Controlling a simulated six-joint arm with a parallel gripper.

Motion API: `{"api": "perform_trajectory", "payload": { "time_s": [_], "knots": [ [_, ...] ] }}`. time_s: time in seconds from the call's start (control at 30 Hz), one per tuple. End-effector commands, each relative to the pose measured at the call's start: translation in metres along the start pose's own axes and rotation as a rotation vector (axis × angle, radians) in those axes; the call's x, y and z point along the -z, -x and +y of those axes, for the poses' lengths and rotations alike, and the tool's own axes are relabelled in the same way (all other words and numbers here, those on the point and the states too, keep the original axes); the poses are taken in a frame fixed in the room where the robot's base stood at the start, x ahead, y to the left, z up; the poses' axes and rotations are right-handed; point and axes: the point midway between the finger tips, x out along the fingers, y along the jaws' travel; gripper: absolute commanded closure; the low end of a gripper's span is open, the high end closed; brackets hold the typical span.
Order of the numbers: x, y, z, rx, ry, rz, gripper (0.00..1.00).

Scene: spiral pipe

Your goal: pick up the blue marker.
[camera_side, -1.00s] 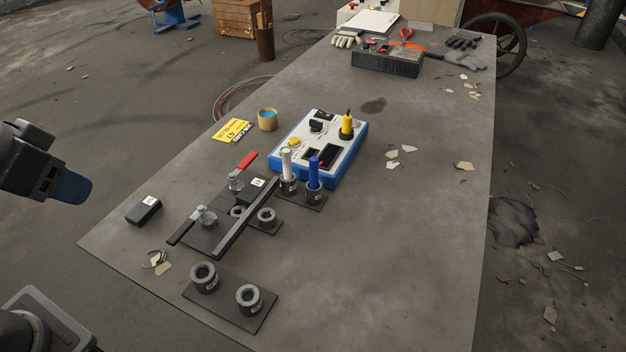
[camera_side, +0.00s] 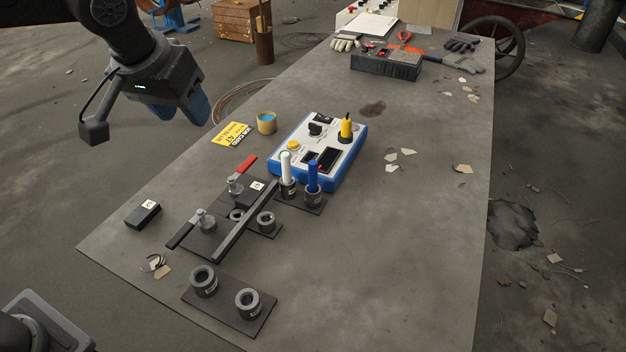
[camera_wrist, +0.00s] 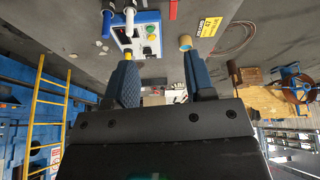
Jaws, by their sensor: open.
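The blue marker (camera_side: 313,177) stands upright in a dark round holder beside a white marker (camera_side: 287,168) in its own holder, at the front edge of the blue and white device. In the wrist view the blue marker (camera_wrist: 107,22) shows at the top, left of the white marker (camera_wrist: 130,20). My gripper (camera_side: 185,108) is above the left edge of the table in the side view, well apart from the markers. Its blue fingers (camera_wrist: 160,80) are spread and empty in the wrist view.
The blue and white device (camera_side: 300,135) with a yellow knob stands behind the markers. A clamp fixture with a red handle (camera_side: 247,163) is left of them. Empty holders on a plate (camera_side: 228,315) are at the front. The table's right side is mostly clear.

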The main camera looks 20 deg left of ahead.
Motion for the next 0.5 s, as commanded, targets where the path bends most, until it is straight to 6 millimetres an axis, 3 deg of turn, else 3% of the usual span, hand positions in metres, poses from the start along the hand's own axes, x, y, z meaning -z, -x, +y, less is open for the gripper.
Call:
{"api": "perform_trajectory", "payload": {
  "time_s": [0.1,0.3,0.5],
  "knots": [
    [0.025,-0.026,0.046,0.02,0.023,-0.014,0.51],
    [0.045,-0.068,0.112,0.051,0.075,-0.013,0.51],
    [0.048,-0.091,0.145,0.065,0.106,-0.006,0.51]
  ]
}}
